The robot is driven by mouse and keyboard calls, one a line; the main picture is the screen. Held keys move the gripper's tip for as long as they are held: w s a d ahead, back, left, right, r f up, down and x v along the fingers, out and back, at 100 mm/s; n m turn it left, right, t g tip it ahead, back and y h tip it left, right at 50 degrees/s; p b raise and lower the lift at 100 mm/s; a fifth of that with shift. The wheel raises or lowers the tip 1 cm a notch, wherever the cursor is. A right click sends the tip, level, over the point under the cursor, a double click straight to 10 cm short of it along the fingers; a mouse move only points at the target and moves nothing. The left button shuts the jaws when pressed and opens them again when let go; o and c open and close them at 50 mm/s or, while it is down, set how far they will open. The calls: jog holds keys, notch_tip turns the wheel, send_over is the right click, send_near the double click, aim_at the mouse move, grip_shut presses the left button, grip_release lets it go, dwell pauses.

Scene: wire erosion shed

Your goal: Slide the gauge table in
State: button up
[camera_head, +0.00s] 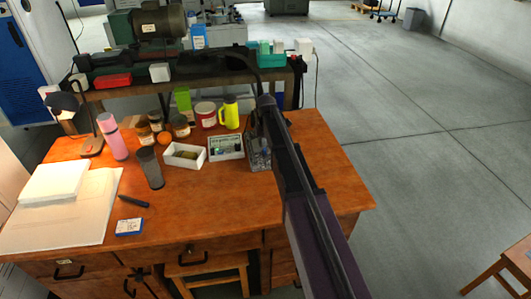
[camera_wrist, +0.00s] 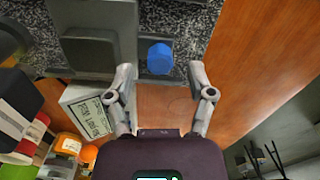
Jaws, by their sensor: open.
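In the wrist view, a speckled dark granite slab (camera_wrist: 184,23) lies across the top. A grey block (camera_wrist: 95,35) with a darker square face sits against it. I cannot tell which of these parts is the gauge table. A blue knob (camera_wrist: 160,58) stands out beside the block. My gripper (camera_wrist: 161,72) is open, with one finger on each side of the knob, close to its near end; I see no clear contact. In the head view, my arm hides most of a grey device (camera_head: 258,155) at the right part of the wooden desk (camera_head: 215,220), and my gripper is hidden.
A framed card (camera_head: 225,147), a white open box (camera_head: 184,155), a yellow flask (camera_head: 229,112) and several jars stand left of my arm. A dark tumbler (camera_head: 150,168) and a pink bottle (camera_head: 112,136) stand farther left. The desk's right front is clear.

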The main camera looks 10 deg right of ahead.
jog(key=shift+f+b, duration=0.5)
jog(key=shift+f, duration=0.25)
grip_shut()
